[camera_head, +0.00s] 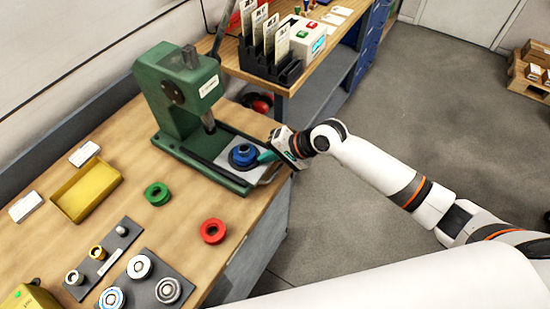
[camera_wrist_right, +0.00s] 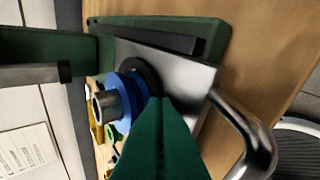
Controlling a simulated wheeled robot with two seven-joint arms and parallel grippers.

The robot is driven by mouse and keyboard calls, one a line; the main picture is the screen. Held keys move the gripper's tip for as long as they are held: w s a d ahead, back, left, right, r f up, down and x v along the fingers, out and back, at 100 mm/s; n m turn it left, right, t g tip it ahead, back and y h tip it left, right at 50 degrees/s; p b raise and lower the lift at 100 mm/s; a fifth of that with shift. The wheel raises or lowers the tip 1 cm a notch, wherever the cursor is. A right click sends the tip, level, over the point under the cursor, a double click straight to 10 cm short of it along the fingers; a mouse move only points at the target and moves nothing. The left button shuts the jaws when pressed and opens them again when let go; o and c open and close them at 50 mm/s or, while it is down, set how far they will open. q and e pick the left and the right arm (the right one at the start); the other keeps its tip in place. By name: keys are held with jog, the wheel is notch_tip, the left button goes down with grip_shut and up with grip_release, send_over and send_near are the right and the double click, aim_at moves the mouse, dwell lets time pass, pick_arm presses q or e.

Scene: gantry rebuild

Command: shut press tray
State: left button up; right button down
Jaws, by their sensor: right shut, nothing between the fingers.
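The green press (camera_head: 170,95) stands on the wooden bench. Its silver tray (camera_head: 228,162) sticks out at the front of the press base and carries a blue ring part (camera_head: 242,157) on a dark seat. In the right wrist view the tray (camera_wrist_right: 185,85) shows with its bent metal handle (camera_wrist_right: 248,135), and the blue part (camera_wrist_right: 128,102) has a grey metal core. My right gripper (camera_head: 264,157) is shut and empty, with its green fingertips (camera_wrist_right: 155,105) close beside the blue part, above the tray; whether they touch it I cannot tell. My left gripper is not in view.
A green ring (camera_head: 157,194) and a red ring (camera_head: 213,231) lie on the bench (camera_head: 185,225). A yellow tray (camera_head: 88,190) and dark fixture plates (camera_head: 150,280) are at left. A card rack (camera_head: 272,65) stands behind. Open floor lies right of the bench.

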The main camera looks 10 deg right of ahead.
aim_at(235, 140)
jog(key=w+a, duration=0.7)
jog(key=shift+w+a+b, duration=0.15)
jog(key=shift+a+b, duration=0.1)
jog(key=shift+b, duration=0.05)
jog(key=shift+d, duration=0.1)
